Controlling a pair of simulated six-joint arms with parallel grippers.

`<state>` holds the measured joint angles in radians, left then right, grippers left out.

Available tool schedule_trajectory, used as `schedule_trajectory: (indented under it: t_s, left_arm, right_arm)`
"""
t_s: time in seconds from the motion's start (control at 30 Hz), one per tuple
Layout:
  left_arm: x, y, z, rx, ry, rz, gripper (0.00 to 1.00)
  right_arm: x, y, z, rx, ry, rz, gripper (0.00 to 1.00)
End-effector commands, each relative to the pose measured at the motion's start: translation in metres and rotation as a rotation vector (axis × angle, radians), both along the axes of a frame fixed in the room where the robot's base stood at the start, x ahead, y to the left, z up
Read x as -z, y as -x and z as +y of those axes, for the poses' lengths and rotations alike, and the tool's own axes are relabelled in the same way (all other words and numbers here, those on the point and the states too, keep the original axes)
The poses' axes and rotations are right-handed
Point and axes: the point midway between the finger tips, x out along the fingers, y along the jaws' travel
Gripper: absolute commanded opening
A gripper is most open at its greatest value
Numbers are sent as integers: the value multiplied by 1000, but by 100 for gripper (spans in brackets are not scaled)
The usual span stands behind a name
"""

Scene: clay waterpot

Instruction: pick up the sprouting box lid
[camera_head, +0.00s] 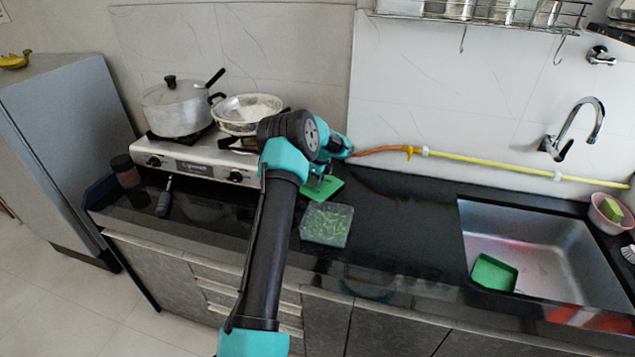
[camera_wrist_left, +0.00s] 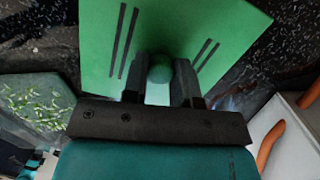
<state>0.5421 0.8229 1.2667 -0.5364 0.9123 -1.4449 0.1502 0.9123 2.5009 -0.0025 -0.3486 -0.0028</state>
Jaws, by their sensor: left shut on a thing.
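The sprouting box lid (camera_head: 331,188) is a flat green square on the dark counter area, just behind the box and partly hidden by my left arm. In the left wrist view the lid (camera_wrist_left: 108,35) fills the top, with dark slots and a round green knob (camera_wrist_left: 160,68). My left gripper (camera_wrist_left: 160,82) is shut on this knob, one finger on each side. I cannot tell whether the lid touches the counter. The sprouting box (camera_head: 326,224), clear with green sprouts inside, stands uncovered; it also shows in the left wrist view (camera_wrist_left: 35,100). My right gripper is not in view.
A stove (camera_head: 190,160) with a pot (camera_head: 178,108) and a pan (camera_head: 240,112) stands to the left. A yellow hose (camera_head: 480,160) runs along the wall. A sink (camera_head: 545,240) holding a green tray (camera_head: 493,273) lies right. The counter (camera_head: 405,225) between box and sink is clear.

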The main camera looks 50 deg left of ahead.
Motion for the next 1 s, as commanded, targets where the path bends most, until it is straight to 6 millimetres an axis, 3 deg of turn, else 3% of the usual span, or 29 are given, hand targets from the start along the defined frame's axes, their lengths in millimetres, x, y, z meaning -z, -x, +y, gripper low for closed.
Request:
schedule_trajectory:
  t_s: [0.2, 0.7, 1.0]
  left_arm:
    - [-30, -1, 0, -1, -1, -3, 3]
    - [-27, -66, -106, 3, 1, -1, 3]
    - [-27, -91, -147, 0, 0, 0, 3]
  right_arm:
    - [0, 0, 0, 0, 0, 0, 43]
    - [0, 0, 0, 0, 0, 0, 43]
    - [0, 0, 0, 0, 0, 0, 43]
